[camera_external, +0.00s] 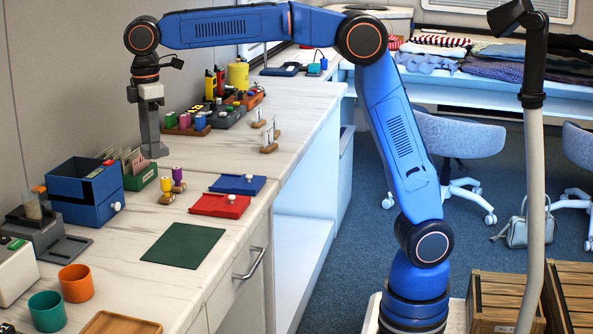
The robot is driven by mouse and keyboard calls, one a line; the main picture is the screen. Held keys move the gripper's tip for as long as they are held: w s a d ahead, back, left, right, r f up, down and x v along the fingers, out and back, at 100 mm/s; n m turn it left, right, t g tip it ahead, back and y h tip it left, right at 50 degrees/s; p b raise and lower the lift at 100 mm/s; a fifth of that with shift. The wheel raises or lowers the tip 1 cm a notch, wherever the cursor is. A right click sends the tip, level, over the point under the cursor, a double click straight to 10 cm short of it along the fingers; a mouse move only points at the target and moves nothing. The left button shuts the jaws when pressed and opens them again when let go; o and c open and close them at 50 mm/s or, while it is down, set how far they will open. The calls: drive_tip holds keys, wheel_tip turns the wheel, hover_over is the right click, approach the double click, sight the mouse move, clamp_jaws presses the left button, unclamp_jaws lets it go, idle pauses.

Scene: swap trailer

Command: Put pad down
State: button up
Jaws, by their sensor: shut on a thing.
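My gripper (155,152) points down low over the marble counter (135,218), behind the green card box (141,176). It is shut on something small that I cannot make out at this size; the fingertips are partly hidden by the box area. I cannot tell whether the held thing is a pad. A dark green mat (184,245) lies bare nearer the front.
Yellow and purple-topped stamps (167,190) stand beside the card box. A blue drawer box (86,193) is at left. A rack of colored blocks (187,123) stands just behind my gripper. Orange (76,283) and teal (47,312) cups stand in front. Counter around the mat is clear.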

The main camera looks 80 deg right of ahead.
drive_tip(key=d+m, duration=0.4)
drive_tip(key=d, duration=1.2)
drive_tip(key=m, duration=0.5)
approach(221, 153)
drive_tip(key=shift+a+f, duration=0.15)
drive_tip(key=shift+f, duration=2.9)
drive_tip(key=shift+f, duration=0.1)
drive_tip(key=o, duration=1)
wheel_tip(221, 153, up, 12)
drive_tip(key=s+a+f+t, duration=0.1)
drive_tip(key=s+a, duration=0.1)
drive_tip(key=s, duration=0.8)
drive_tip(key=s+a+f+t, duration=0.1)
drive_tip(key=s+a+f, duration=0.1)
drive_tip(key=s, duration=0.8)
drive_tip(key=s+f+t, duration=0.1)
drive_tip(key=s+f, duration=0.3)
drive_tip(key=s, duration=0.2)
drive_tip(key=s+a+f+t, duration=0.1)
drive_tip(key=s+f, duration=0.3)
drive_tip(key=s, duration=0.1)
drive_tip(key=s+a+f, duration=0.1)
drive_tip(key=s+f, duration=0.3)
drive_tip(key=s, duration=0.2)
drive_tip(key=shift+s+f+t, duration=0.3)
drive_tip(key=shift+s+t, duration=0.05)
drive_tip(key=shift+t, duration=0.05)
